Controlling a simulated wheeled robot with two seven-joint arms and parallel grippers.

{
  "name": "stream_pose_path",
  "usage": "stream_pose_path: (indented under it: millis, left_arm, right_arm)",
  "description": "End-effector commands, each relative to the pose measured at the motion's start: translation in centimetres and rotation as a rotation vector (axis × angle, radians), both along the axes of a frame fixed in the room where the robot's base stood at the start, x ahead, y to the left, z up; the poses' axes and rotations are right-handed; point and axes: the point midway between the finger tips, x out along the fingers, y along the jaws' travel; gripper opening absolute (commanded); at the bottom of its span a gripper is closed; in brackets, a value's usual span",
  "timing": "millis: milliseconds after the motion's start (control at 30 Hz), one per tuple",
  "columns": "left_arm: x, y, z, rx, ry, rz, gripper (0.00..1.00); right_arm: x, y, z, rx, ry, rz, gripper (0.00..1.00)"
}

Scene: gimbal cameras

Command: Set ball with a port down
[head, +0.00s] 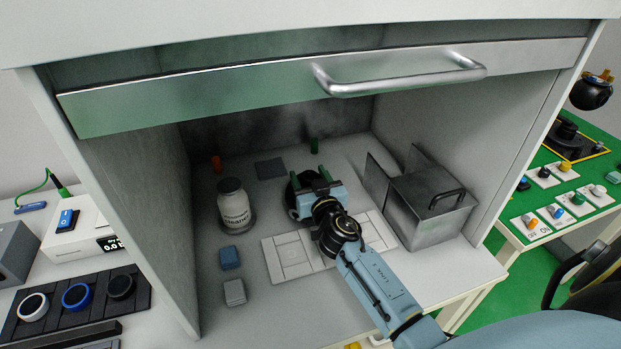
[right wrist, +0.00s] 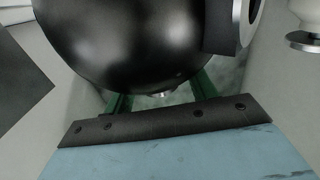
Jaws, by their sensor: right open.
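The ball with a port is a dark, glossy sphere (right wrist: 130,40) that fills the top of the right wrist view. Its port, a short tube with a pale metal rim (right wrist: 241,22), sticks out to the right. In the head view the ball (head: 293,194) is mostly hidden behind my right gripper (head: 308,182), inside the hood. The green fingers of my right gripper (right wrist: 162,100) are open and sit close under the ball. Whether they touch it is unclear. My left gripper is not in view.
A white-labelled jar (head: 233,208) stands left of the gripper, with a blue block (head: 229,258) and a grey block (head: 234,292) in front. A pale panel (head: 290,256) lies under my arm. An open metal box (head: 428,213) stands right. The raised sash (head: 230,90) hangs above.

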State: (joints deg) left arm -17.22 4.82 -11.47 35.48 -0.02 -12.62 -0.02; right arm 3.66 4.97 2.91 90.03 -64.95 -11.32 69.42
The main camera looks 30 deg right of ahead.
Motion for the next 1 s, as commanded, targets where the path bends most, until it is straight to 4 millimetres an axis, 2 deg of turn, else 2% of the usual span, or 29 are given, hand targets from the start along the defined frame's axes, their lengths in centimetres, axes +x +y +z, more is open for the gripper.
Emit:
stream_pose_path:
  millis: [167, 500, 700, 833, 1000]
  left_arm:
    - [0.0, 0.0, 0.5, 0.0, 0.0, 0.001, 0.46]
    - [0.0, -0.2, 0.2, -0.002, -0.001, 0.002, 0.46]
    - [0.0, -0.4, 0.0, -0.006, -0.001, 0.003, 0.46]
    - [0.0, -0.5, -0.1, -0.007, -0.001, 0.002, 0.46]
    - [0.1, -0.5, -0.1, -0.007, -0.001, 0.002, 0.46]
  right_arm:
    - [-0.5, 0.1, 0.3, 0.001, 0.002, 0.001, 0.57]
    - [-7.1, 1.7, 0.1, 0.003, 0.002, 0.0, 0.57]
    - [-10.3, 2.4, 0.2, 0.001, 0.002, -0.001, 0.57]
    - [-11.3, 2.7, 0.3, 0.002, 0.0, 0.0, 0.57]
    - [-11.7, 2.8, 0.3, 0.0, 0.0, 0.0, 0.57]
